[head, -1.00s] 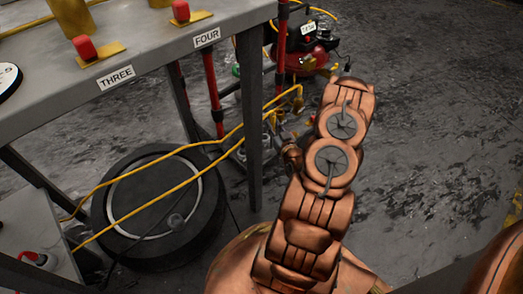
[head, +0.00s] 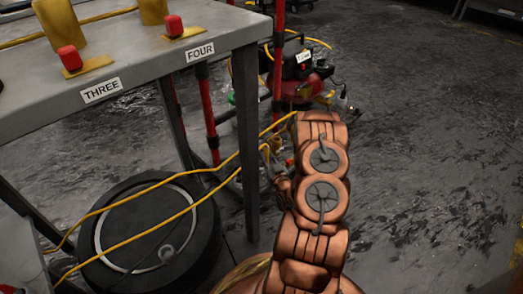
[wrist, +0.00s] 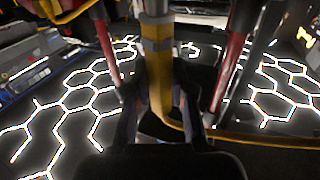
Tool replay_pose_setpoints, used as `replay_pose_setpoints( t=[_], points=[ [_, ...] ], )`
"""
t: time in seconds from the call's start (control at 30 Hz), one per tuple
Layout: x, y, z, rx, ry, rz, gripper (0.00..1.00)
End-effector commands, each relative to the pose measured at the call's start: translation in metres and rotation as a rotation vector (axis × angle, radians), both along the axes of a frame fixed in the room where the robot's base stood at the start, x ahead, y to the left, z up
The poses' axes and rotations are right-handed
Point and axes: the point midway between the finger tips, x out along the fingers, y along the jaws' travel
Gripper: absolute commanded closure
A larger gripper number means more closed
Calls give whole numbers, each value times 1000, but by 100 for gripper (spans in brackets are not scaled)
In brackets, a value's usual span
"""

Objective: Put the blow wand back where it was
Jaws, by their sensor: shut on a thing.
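The blow wand (wrist: 157,65) is a yellow and grey upright piece in the middle of the wrist view. My gripper (wrist: 160,118) is shut on it, with a dark finger on each side. A yellow hose bends away to the right near the wand's lower end. In the head view my copper arm hides most of the gripper and wand; only small parts show left of the arm, beside the table leg. The wand's former place cannot be made out for certain.
A grey table (head: 135,60) with labels THREE and FOUR carries yellow cylinders and red blocks. A black tyre (head: 205,235) lies on the floor below, with yellow hose (head: 150,230) across it. Red posts (head: 206,115) and a red compressor (head: 300,85) stand behind. Floor at right is clear.

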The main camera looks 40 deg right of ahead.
Motion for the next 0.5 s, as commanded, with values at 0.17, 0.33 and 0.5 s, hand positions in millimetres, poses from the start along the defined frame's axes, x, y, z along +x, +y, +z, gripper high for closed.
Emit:
replay_pose_setpoints(
  t=[0.17,0.33,0.5],
  points=[
    [21,-13,-2,-5,-7,-1,100],
    [42,-27,-6,-5,-7,-1,100],
    [69,-43,-10,-5,-6,-1,100]
  ],
)
